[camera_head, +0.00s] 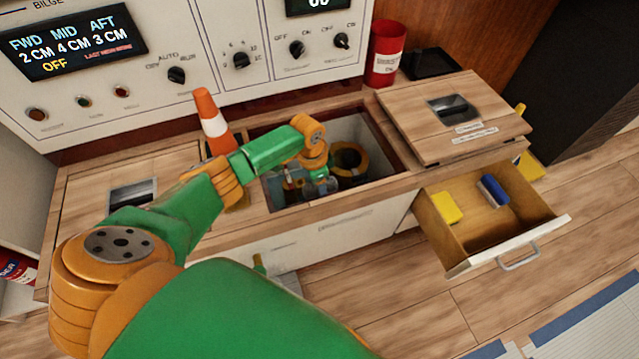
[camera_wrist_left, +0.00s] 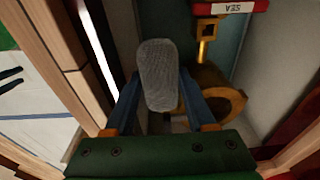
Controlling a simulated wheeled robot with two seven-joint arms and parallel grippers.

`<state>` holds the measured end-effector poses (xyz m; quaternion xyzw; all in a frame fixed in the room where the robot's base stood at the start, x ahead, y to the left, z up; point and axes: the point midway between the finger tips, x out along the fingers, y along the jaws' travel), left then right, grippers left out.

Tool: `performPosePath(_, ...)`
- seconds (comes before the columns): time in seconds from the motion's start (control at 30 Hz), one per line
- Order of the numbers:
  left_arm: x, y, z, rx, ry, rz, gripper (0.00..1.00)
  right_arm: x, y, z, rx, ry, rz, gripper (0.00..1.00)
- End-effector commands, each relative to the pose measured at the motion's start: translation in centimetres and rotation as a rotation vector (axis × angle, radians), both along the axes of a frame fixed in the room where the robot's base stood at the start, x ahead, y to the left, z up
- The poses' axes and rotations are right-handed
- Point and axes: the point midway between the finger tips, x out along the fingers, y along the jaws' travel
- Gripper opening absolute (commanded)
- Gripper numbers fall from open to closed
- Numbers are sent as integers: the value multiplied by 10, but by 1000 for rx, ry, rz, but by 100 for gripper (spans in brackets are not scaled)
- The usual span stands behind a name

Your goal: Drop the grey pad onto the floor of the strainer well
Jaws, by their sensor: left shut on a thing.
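The grey pad (camera_wrist_left: 158,70) is a rounded, textured block in the left wrist view, held between my blue fingers. My left gripper (camera_wrist_left: 160,90) is shut on it. In the head view my left gripper (camera_head: 322,187) reaches down into the open strainer well (camera_head: 382,137), and I cannot make out the pad there. The well holds an orange-brass ring-shaped fitting (camera_head: 350,160), which also shows in the left wrist view (camera_wrist_left: 232,100) right of the pad. Part of the well floor is hidden by my arm and gripper. My right gripper is not in view.
A wooden hatch lid (camera_head: 420,115) lies right of the well. An orange cone (camera_head: 211,118) and a red can (camera_head: 386,52) stand behind. An open drawer (camera_head: 470,237) at right holds a yellow sponge (camera_head: 446,207) and a blue brush (camera_head: 493,190). A control panel rises behind.

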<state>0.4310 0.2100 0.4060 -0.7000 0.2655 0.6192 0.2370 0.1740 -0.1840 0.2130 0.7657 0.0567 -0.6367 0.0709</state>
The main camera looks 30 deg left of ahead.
Motion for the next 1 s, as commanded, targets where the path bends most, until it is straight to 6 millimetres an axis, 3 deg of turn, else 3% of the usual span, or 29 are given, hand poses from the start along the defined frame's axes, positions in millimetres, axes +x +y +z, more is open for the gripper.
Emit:
performPosePath(0.03, 0, 0, 0, 0, 0, 0, 1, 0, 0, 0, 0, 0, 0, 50)
performPosePath(0.07, 0, 0, 0, 0, 0, 0, 58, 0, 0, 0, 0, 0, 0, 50)
performPosePath(0.2, 0, 0, 0, 0, 0, 0, 90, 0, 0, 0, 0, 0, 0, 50)
performPosePath(0.63, -2, -1, 2, -2, 6, -2, 90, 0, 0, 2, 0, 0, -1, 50)
performPosePath(0.9, -5, 4, 58, -4, 2, -3, 90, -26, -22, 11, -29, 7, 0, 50)
performPosePath(1.0, -6, 5, 69, -3, 1, 0, 90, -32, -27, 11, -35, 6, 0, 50)
